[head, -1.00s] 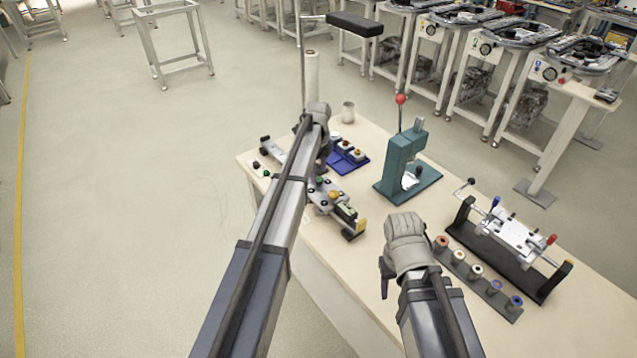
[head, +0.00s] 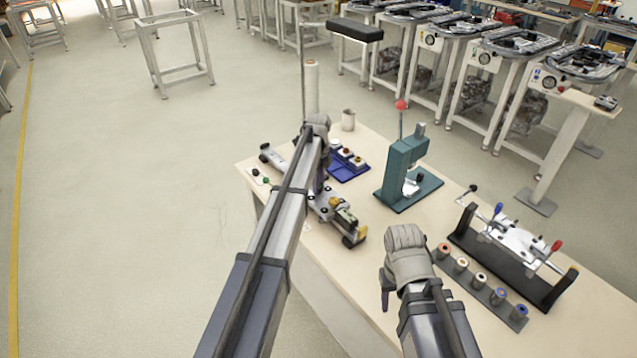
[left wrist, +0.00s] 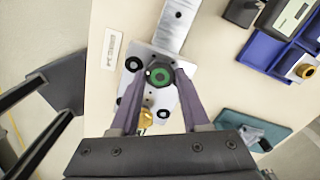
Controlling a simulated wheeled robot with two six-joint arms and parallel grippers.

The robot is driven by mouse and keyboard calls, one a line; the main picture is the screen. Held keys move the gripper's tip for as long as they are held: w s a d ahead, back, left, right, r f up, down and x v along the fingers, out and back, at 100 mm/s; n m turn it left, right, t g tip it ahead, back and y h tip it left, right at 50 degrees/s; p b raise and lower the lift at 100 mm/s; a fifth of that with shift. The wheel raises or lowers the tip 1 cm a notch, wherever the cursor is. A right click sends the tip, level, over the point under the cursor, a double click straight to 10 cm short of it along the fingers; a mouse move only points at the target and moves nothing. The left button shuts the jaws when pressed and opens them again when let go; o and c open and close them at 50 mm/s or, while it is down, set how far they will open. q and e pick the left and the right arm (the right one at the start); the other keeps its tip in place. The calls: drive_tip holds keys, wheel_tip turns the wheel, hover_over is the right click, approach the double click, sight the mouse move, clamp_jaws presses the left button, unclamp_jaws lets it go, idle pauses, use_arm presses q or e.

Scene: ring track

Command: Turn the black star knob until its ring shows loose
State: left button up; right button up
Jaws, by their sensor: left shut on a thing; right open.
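The black star knob (left wrist: 160,61) sits on a light metal plate of the track fixture in the left wrist view. A green ring (left wrist: 160,75) shows on its top. My left gripper (left wrist: 161,72) has its two fingers on either side of the knob and is shut on it. In the head view my left gripper (head: 319,184) is over the fixture (head: 340,215), and my arm hides the knob. My right gripper (head: 387,288) is open and empty above the table's near side.
A blue tray (head: 349,170) with small parts lies beyond the fixture. A teal press (head: 400,170) stands to its right. A black-framed fixture (head: 510,255) and a row of spools (head: 480,280) occupy the right side. A brass-coloured knob (left wrist: 146,117) is close to my left fingers.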

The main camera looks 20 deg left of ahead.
use_arm(q)
clamp_jaws()
drive_tip(key=shift+n, duration=0.3)
drive_tip(key=n, duration=0.5)
drive_tip(key=shift+n, duration=0.4)
drive_tip(key=n, duration=1.2)
drive_tip(key=shift+s+n, duration=0.1)
drive_tip(key=shift+n, duration=0.3)
drive_tip(key=n, duration=0.5)
drive_tip(key=shift+n, duration=0.4)
